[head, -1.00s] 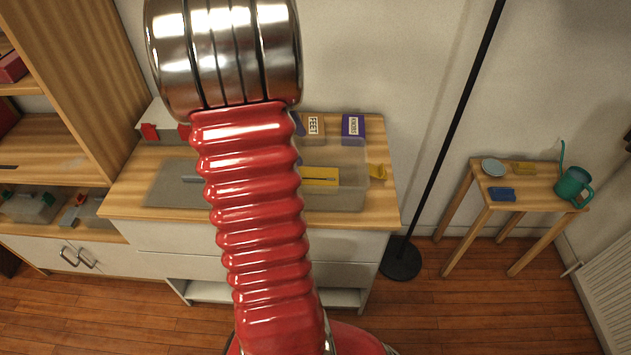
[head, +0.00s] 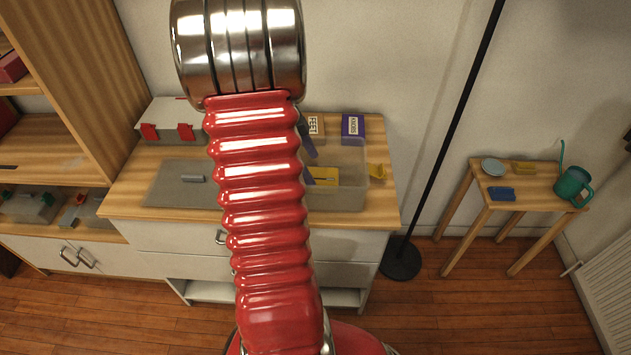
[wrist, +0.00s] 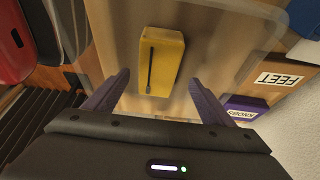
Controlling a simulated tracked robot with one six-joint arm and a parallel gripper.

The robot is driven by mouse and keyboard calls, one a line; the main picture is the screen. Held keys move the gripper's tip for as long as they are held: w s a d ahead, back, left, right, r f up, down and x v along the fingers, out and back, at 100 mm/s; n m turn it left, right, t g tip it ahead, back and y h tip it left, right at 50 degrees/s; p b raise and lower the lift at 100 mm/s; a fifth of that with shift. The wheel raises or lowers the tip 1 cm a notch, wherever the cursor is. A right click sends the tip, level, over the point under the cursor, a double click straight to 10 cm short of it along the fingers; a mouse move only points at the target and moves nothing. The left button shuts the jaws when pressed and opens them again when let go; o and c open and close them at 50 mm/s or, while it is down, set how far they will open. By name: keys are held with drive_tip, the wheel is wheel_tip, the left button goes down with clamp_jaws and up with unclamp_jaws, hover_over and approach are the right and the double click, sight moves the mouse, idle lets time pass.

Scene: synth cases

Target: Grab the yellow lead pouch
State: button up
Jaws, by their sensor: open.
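The yellow pouch (wrist: 161,60) lies in a translucent bin (wrist: 215,22) in the wrist view, with a dark strip like a zip along it. In the head view the pouch (head: 325,174) shows partly behind my arm and a finger, inside the bin (head: 348,197) on the worktop. My gripper (wrist: 159,78) is open, its two purple fingers apart on either side of the pouch's near end, with nothing between them in its grasp. In the head view my arm hides most of my gripper; only purple finger parts show at its right edge.
Boxes labelled FEET (head: 314,125) and KNOBS (head: 352,128) stand behind the bin. A grey case with red latches (head: 168,122) and a grey mat (head: 178,187) lie left. A black pole (head: 452,140) stands right of the worktop.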

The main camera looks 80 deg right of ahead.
sight(315, 175)
drive_tip(key=shift+f, duration=0.1)
drive_tip(key=shift+a+x, duration=0.2)
drive_tip(key=shift+x, duration=2.3)
drive_tip(key=shift+c, duration=0.6)
drive_tip(key=c, duration=1.1)
